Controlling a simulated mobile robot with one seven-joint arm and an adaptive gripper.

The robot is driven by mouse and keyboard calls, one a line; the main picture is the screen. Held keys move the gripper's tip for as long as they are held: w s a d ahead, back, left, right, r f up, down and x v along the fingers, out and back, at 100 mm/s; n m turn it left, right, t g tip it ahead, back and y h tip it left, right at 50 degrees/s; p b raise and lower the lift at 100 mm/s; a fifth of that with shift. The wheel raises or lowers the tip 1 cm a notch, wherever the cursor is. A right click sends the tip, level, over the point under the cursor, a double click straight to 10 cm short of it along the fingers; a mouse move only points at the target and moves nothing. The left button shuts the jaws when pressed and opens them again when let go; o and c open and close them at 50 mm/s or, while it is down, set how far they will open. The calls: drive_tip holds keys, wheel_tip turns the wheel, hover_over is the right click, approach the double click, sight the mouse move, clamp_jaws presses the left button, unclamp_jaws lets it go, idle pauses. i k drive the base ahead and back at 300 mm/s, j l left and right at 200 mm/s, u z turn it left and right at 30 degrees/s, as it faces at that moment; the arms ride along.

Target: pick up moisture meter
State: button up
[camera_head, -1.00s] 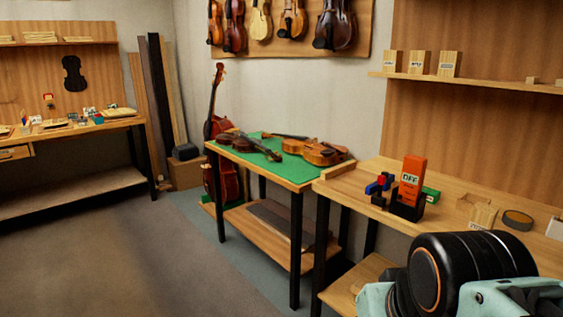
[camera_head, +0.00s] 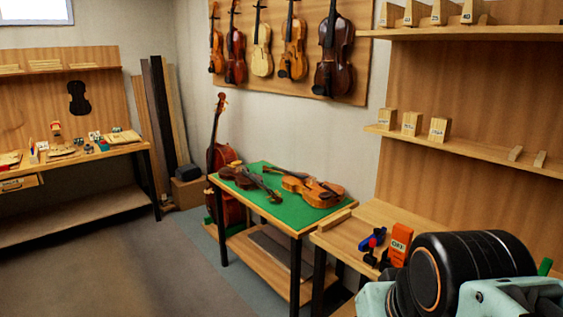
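No object is clearly readable as a moisture meter. An orange upright device marked "OFF" (camera_head: 399,244) stands on the right wooden bench (camera_head: 340,241), and I cannot tell if it is the meter. My black and teal arm fills the lower right corner and hides much of the bench. My gripper is not in view.
A green-topped table (camera_head: 258,199) with violins stands left of the bench. Shelves (camera_head: 470,151) with small labelled wooden blocks hang above the bench. Violins (camera_head: 336,50) hang on the wall. A workbench (camera_head: 125,148) stands far left. Open floor (camera_head: 110,265) lies in front.

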sight(401, 238)
drive_tip(key=z, duration=1.15)
drive_tip(key=i+j+u, duration=0.2)
drive_tip(key=i, duration=0.2)
